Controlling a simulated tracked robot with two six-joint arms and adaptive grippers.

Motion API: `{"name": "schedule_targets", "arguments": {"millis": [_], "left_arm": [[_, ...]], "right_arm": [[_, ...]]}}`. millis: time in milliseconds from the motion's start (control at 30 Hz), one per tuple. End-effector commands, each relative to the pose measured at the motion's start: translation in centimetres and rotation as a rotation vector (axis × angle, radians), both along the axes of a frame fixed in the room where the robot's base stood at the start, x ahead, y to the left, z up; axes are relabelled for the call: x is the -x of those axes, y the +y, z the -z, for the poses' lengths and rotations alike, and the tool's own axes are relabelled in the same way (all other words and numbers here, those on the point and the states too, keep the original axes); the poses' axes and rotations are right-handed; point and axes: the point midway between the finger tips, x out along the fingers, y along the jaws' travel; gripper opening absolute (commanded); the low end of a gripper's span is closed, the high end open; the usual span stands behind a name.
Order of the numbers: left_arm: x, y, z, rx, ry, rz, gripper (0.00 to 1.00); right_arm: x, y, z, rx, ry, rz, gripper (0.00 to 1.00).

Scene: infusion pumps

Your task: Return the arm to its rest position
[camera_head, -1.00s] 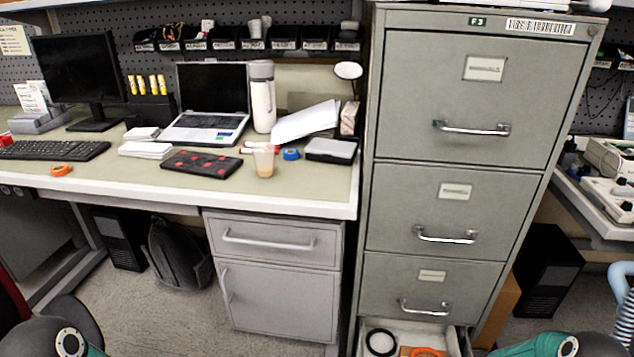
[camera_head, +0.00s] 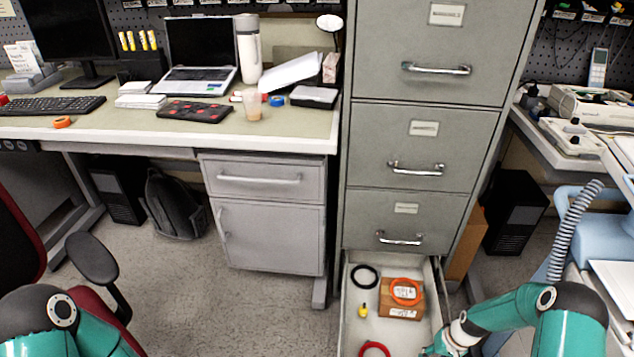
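My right arm (camera_head: 520,310) comes in from the lower right and reaches to the right side of the open bottom drawer (camera_head: 434,290). Its wrist end (camera_head: 452,338) is at the bottom edge of the picture, by the drawer's right wall. The fingers of my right gripper are not clear there, so I cannot tell whether they are open or shut. My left arm (camera_head: 45,318) shows only as teal and dark links in the lower left corner. My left gripper is out of the picture.
The drawer of the grey filing cabinet (camera_head: 410,205) holds a black ring (camera_head: 364,268), a cardboard box (camera_head: 400,311) with an orange ring (camera_head: 421,293) on it, a small yellow item (camera_head: 363,311) and a red ring (camera_head: 375,346). A red chair (camera_head: 92,303) stands at left. Open floor (camera_head: 220,300) lies between.

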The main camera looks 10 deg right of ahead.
Motion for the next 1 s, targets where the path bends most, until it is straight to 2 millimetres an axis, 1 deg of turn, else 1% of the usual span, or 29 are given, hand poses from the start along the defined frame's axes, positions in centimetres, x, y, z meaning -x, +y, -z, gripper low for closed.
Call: {"name": "schedule_targets", "arguments": {"millis": [67, 100, 267, 467, 567, 667, 700, 800, 900, 1000], "left_arm": [[0.0, 0.0, 0.2, 0.0, 0.0, 0.0, 0.0], [0.0, 0.0, 1.2, 0.0, 0.0, 0.0, 0.0], [0.0, 0.0, 3.0, 0.0, -0.001, 0.0, 0.0], [0.0, 0.0, 5.9, 0.0, 0.0, 0.0, 0.0], [0.0, 0.0, 7.8, 0.0, 0.0, 0.0, 0.0], [0.0, 0.0, 10.2, 0.0, 0.0, 0.0, 0.0], [0.0, 0.0, 11.4, 0.0, 0.0, 0.0, 0.0], [0.0, 0.0, 14.1, 0.0, 0.0, 0.0, 0.0], [0.0, 0.0, 16.0, 0.0, 0.0, 0.0, 0.0], [0.0, 0.0, 17.5, 0.0, 0.0, 0.0, 0.0]], "right_arm": [[0.1, 0.1, 0.2, -0.002, -0.001, 0.0, 0.46], [0.2, 1.0, 1.1, -0.009, -0.002, -0.006, 0.46], [0.6, 3.6, 2.6, -0.03, -0.014, -0.017, 0.46], [1.5, 7.8, 5.0, -0.061, -0.026, -0.037, 0.46], [2.4, 10.3, 6.5, -0.079, -0.032, -0.049, 0.46], [3.6, 13.1, 8.3, -0.098, -0.035, -0.064, 0.46], [4.3, 14.5, 9.1, -0.106, -0.036, -0.07, 0.46], [6.3, 17.5, 10.9, -0.123, -0.039, -0.085, 0.46], [8.1, 19.7, 11.9, -0.132, -0.039, -0.097, 0.46], [9.7, 21.2, 12.7, -0.137, -0.038, -0.106, 0.46]]}}
